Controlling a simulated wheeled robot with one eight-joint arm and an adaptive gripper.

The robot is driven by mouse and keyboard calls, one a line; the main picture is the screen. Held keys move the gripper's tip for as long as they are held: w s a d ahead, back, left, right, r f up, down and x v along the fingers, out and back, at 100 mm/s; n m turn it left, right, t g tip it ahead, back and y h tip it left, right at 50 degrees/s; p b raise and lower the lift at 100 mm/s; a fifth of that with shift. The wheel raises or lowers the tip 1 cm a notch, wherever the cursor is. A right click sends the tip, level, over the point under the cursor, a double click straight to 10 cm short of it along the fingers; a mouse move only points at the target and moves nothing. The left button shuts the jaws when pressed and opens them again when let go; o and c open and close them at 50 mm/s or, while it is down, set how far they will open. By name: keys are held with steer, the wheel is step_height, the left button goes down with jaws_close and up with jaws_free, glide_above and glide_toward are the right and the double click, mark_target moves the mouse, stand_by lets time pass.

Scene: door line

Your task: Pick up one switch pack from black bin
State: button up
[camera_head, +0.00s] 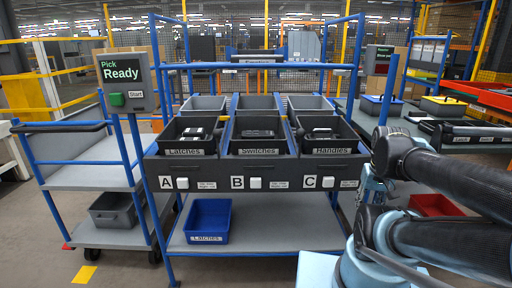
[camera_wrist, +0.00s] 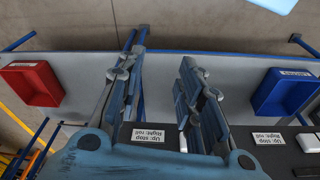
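The black bin labelled "Switches" (camera_head: 240,148) stands in the middle of the rack's front row, above the letter B. Dark switch packs (camera_head: 258,133) lie inside it; their exact shapes are hard to make out against the dark bin. My gripper (camera_wrist: 163,68) shows in the wrist view with its two fingers spread apart and nothing between them. It is outside the head view, where only my arm shows at the right. The Switches bin cannot be made out in the wrist view.
Black bins labelled "Latches" (camera_head: 184,152) and "Handles" (camera_head: 332,151) flank it. Grey bins (camera_head: 257,102) stand behind. A blue bin (camera_head: 208,221) sits on the lower shelf. A "Pick Ready" panel (camera_head: 124,75) and cart (camera_head: 92,178) stand left. A red bin (camera_wrist: 32,82) shows in the wrist view.

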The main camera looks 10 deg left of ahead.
steer(key=shift+w+a, duration=0.2)
